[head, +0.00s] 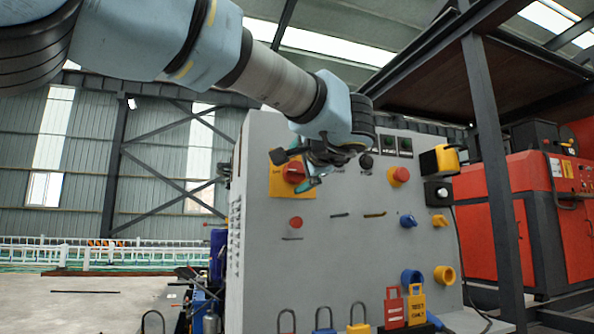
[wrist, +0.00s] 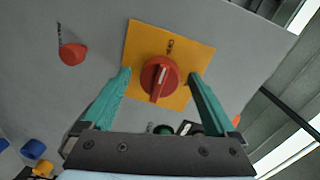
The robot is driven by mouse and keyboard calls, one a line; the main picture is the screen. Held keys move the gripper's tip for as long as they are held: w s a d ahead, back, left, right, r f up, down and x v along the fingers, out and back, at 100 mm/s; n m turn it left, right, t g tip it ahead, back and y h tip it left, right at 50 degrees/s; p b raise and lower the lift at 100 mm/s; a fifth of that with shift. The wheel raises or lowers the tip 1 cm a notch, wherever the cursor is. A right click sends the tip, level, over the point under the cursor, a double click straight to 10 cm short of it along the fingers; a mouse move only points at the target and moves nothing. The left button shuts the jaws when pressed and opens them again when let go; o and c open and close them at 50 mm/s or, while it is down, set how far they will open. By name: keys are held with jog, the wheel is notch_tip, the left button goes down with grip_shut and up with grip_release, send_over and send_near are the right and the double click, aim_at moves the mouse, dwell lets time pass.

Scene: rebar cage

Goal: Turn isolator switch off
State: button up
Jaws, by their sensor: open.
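The isolator switch is a red rotary knob (head: 294,172) on a yellow square plate (head: 278,187), at the upper left of a grey panel (head: 340,262). In the wrist view the red knob (wrist: 160,77) sits in the middle of the yellow plate (wrist: 142,42), with a pale line on its grip. My gripper (head: 300,166) is in front of the switch. In the wrist view my gripper (wrist: 158,76) is open, with one teal finger on each side of the knob. Both fingers look apart from it. The exact depth gap is hard to tell.
A red button (head: 296,223) is below the switch. A red button on yellow (head: 399,175), a blue knob (head: 407,221) and a yellow knob (head: 439,220) are to the right. Padlocks (head: 324,320) and red and yellow tags (head: 394,307) hang along the lower panel. A dark post (head: 490,170) stands right.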

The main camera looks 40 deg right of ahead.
jog(key=f+v, duration=0.1)
jog(key=v, duration=0.9)
jog(key=shift+s+a+r+p, duration=0.2)
jog(key=shift+s+r+p, duration=0.2)
jog(key=shift+r, duration=0.05)
jog(key=shift+s, duration=0.1)
